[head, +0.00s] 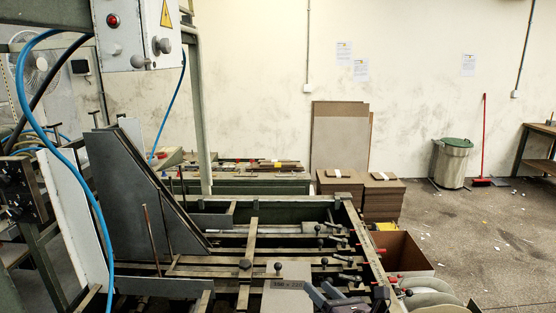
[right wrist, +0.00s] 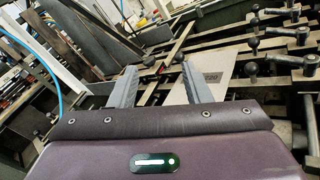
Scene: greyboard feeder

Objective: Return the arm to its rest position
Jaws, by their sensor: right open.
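My right gripper (head: 324,292) shows at the bottom edge of the head view, over the front of the feeder machine. In the right wrist view its two grey fingers (right wrist: 159,72) are spread apart with nothing between them. A grey board with a printed size label (head: 287,272) lies on the feeder beside the gripper, to its left in the head view. The board also shows in the right wrist view (right wrist: 230,72), partly hidden behind the right finger. I cannot tell the gripper's exact height above the board. My left gripper is not in view.
The feeder frame (head: 254,248) has several rods and black-knobbed levers (head: 342,259) close to the right gripper. A tall dark plate (head: 130,185) and a control box (head: 138,35) stand at left. Stacked boards (head: 382,197) and an open brown box (head: 405,251) are at right.

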